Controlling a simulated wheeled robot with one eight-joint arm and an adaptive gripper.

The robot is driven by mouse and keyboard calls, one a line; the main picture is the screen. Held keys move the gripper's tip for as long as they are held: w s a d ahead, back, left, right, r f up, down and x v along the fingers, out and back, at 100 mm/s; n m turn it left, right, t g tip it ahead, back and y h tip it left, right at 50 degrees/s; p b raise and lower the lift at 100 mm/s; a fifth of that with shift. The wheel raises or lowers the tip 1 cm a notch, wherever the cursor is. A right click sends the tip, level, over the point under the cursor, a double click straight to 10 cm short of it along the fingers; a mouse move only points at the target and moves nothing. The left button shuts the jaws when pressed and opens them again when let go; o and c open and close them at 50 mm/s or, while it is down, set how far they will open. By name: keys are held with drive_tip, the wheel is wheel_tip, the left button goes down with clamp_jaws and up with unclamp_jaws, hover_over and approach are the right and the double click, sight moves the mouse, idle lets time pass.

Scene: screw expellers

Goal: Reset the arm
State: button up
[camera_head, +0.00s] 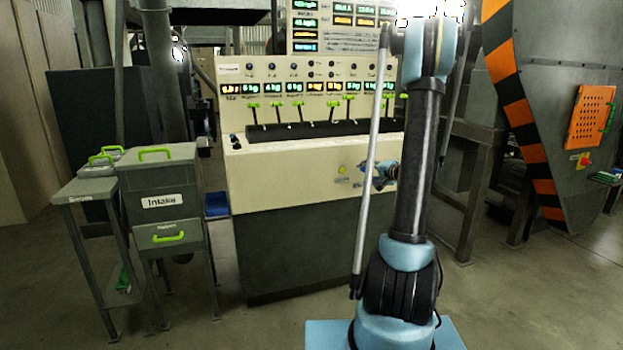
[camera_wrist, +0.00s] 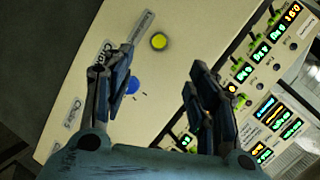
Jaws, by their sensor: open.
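My arm (camera_head: 412,165) stands upright on its blue base in the right half of the head view. My gripper (camera_wrist: 158,95) is open and empty, its two dark blue fingers spread apart in the wrist view. In the head view the gripper (camera_head: 385,173) is a small blue shape in front of the cream console (camera_head: 290,175), partly hidden by my arm. A yellow button (camera_wrist: 159,41) and a blue button (camera_wrist: 133,86) on the console show between and beyond the fingers. I cannot tell the exact gap to the console's face.
Several green-handled levers (camera_head: 297,104) line the console below lit displays. A grey intake box (camera_head: 160,179) and a small side table (camera_head: 85,190) stand at left. A grey machine with a striped edge (camera_head: 520,130) stands at right. Floor is open in front.

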drive_tip(key=s+a+n+g+h, duration=0.1)
drive_tip(key=s+a+n+g, duration=0.1)
drive_tip(key=s+a, duration=0.35)
drive_tip(key=s+a+r+n+g, duration=0.1)
drive_tip(key=s+a+g, duration=0.1)
drive_tip(key=s, duration=0.7)
drive_tip(key=s+a+n+g+h, duration=0.1)
drive_tip(key=s+a+n+g, duration=0.15)
drive_tip(key=s, duration=0.45)
drive_tip(key=s+d+f+n+g+h, duration=0.1)
drive_tip(key=s+d+f+g+h, duration=0.1)
drive_tip(key=s, duration=1.1)
drive_tip(key=s+d+f+n+g+h, duration=0.2)
drive_tip(key=s+f, duration=0.3)
drive_tip(key=s, duration=0.8)
drive_tip(key=shift+f+h, duration=0.15)
drive_tip(key=shift+h, duration=0.65)
